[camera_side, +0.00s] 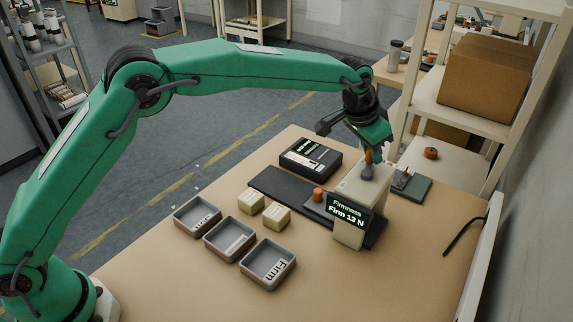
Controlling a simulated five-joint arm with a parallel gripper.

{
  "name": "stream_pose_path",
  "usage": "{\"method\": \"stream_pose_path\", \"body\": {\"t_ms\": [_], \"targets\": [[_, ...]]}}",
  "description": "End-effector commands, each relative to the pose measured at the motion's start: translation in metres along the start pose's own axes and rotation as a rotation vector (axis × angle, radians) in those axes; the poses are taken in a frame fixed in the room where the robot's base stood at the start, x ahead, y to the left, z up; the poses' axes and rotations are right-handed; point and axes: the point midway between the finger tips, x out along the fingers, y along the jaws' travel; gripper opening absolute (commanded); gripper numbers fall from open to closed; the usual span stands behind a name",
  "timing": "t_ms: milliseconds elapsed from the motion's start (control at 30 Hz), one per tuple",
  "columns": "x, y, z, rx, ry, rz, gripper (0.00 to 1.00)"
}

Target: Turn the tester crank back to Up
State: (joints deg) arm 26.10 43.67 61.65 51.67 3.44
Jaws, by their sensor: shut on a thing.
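The tester (350,235) is a pale upright box on the table, standing over a dark base strip. Its black display (346,209) reads "Firmness Firm 13 N". The crank (367,173) is at the top of the tester, with a grey hub and an orange handle (369,156) that points upward. My gripper (371,149) is above the tester, pointing down, and is shut on the crank handle. The fingers hide part of the handle. A short orange cylinder (318,194) is at the tester's left side.
Two cream blocks (250,201) (276,215) sit left of the tester. Several grey trays stand in front of them, the nearest tray (246,269) marked "Firm". A black device (310,158) is behind, a dark pad (416,188) right. A shelf with a cardboard box (485,80) rises behind right.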

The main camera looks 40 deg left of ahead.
Motion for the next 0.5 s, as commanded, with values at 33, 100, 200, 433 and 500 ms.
{"method": "stream_pose_path", "body": {"t_ms": [33, 100, 200, 433, 500], "targets": [[-0.0022, -0.0007, 0.0036, 0.003, -0.004, 0.0, 0.07], [-0.0039, -0.0033, 0.0068, 0.004, -0.004, -0.002, 0.07], [-0.0049, -0.0059, 0.0099, 0.005, -0.003, -0.004, 0.07], [-0.0049, -0.0067, 0.0109, 0.005, -0.003, -0.004, 0.07], [-0.0049, -0.0068, 0.0108, 0.005, -0.003, -0.004, 0.07]]}}
